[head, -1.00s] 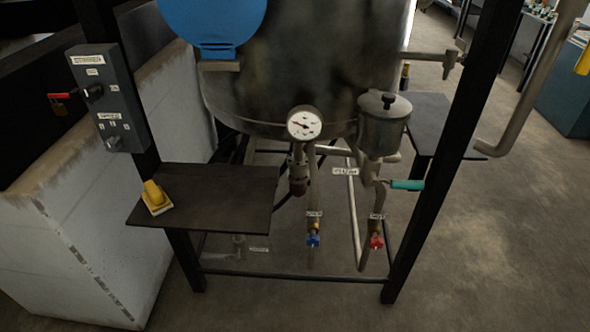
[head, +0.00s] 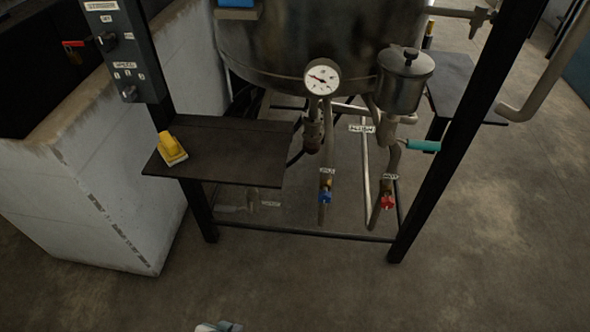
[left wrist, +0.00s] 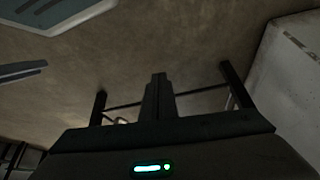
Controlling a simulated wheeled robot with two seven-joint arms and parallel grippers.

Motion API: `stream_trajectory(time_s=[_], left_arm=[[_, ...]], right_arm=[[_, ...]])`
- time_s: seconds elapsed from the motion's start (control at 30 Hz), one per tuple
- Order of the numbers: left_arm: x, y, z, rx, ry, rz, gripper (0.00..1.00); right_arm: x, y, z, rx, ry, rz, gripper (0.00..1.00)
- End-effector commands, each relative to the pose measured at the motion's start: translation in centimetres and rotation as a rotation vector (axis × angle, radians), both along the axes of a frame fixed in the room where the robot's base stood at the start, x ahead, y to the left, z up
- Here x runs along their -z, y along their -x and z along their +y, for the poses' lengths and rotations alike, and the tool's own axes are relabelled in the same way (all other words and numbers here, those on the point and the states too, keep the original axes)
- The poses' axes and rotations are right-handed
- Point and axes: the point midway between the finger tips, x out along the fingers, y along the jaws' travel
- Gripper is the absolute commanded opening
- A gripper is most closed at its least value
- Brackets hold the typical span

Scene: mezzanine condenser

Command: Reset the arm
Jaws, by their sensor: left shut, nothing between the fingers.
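My left gripper (left wrist: 159,95) shows in the left wrist view, its dark fingers together with nothing between them. Bare floor and the legs of the black frame lie beyond it. In the head view a small pale tip of my left gripper (head: 219,326) shows at the bottom edge, well short of the condenser's frame and touching nothing. My right gripper is not in view.
A steel vessel (head: 290,55) with a gauge (head: 322,77) stands in a black frame. A shelf (head: 235,150) carries a yellow object (head: 172,149). A blue valve (head: 325,197), a red valve (head: 388,202) and a teal handle (head: 424,146) sit on pipes. The front floor (head: 300,285) is clear.

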Motion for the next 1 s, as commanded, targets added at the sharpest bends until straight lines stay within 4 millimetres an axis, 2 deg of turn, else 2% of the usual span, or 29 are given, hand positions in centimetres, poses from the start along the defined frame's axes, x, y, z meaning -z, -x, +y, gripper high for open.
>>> stream_trajectory(time_s=[0.03,0.2,0.3,0.43,0.6,1.0], left_arm=[[2.0,0.0,-0.3,0.003,0.005,-0.007,0.00],[7.6,0.3,-1.2,0.013,0.026,-0.060,0.00],[10.5,0.9,-1.7,0.020,0.036,-0.091,0.00],[13.3,2.0,-2.0,0.027,0.049,-0.124,0.00],[15.1,2.9,-2.3,0.032,0.059,-0.154,0.00],[15.5,3.2,-2.3,0.034,0.062,-0.163,0.00]], right_arm=[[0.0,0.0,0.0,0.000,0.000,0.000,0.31],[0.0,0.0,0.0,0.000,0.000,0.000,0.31],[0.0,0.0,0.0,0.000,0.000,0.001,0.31],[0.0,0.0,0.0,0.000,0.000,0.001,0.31],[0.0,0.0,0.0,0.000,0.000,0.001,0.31],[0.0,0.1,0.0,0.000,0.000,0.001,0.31]])
